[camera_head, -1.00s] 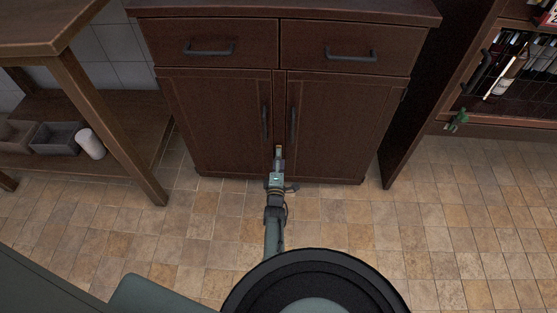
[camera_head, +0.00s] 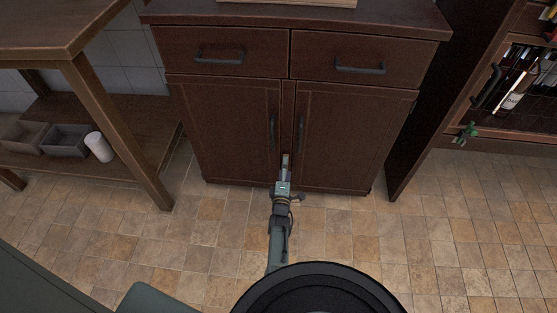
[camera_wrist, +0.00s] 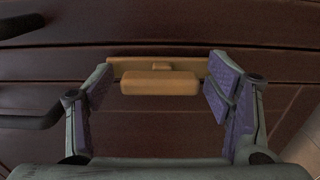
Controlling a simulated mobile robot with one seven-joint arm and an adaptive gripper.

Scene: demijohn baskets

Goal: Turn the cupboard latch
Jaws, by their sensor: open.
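The dark brown cupboard (camera_head: 237,130) stands in front of me with its two doors closed. The wrist view shows the latch, a tan turning block (camera_wrist: 160,84) in front of a tan strip (camera_wrist: 125,65) on the dark door front. The block lies level across that picture. My gripper (camera_wrist: 160,76) is open, with one purple-padded finger to each side of the block and a visible gap at both sides. In the head view my gripper (camera_head: 285,163) is at the low middle of the doors, and it hides the latch there.
Dark handles (camera_head: 272,132) stand out from the doors and drawers. A wooden table (camera_head: 115,130) is at the left, with grey bins (camera_head: 66,140) and a white cylinder (camera_head: 99,147) on its shelf. An open-fronted cabinet with a green fitting (camera_head: 467,133) is at the right. Tiled floor is clear.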

